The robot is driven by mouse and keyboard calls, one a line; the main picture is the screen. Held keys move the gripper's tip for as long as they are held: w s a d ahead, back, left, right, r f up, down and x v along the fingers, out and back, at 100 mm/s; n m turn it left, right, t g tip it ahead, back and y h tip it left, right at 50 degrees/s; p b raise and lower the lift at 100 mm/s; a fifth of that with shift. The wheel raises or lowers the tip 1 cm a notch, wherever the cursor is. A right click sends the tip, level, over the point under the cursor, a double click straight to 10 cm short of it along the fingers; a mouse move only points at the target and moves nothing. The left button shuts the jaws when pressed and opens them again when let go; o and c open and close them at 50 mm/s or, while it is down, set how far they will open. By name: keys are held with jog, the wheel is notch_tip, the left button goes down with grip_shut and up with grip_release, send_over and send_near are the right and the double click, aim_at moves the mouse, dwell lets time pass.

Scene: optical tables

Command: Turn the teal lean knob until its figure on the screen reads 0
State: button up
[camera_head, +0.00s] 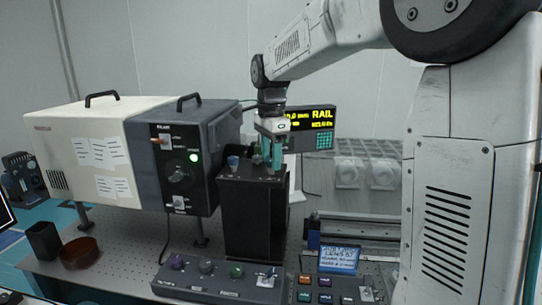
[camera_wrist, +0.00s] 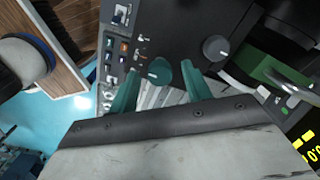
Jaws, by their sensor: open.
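The teal knob (camera_wrist: 158,72) with a pale mark shows in the wrist view, between the tips of my gripper (camera_wrist: 160,69). My gripper is open, with a teal finger on each side of the knob. I cannot tell whether either finger touches it. In the head view my gripper (camera_head: 268,162) points down over the top of the black tower (camera_head: 252,217), and its fingers hide much of what is there. The screen (camera_head: 322,117) behind it shows yellow text with "RAIL". My wrist covers its left part, and I cannot read a lean figure.
A blue-grey knob (camera_head: 233,163) stands left of my gripper on the tower top. A grey knob (camera_wrist: 215,47) shows in the wrist view. A lamp housing (camera_head: 178,158) stands left. A knob panel (camera_head: 220,279) and a button box (camera_head: 335,285) lie in front.

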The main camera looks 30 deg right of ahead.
jog(key=shift+f, duration=0.1)
jog(key=c, duration=1)
jog(key=shift+n, duration=0.3)
jog(key=n, duration=2.5)
jog(key=shift+n, duration=0.4)
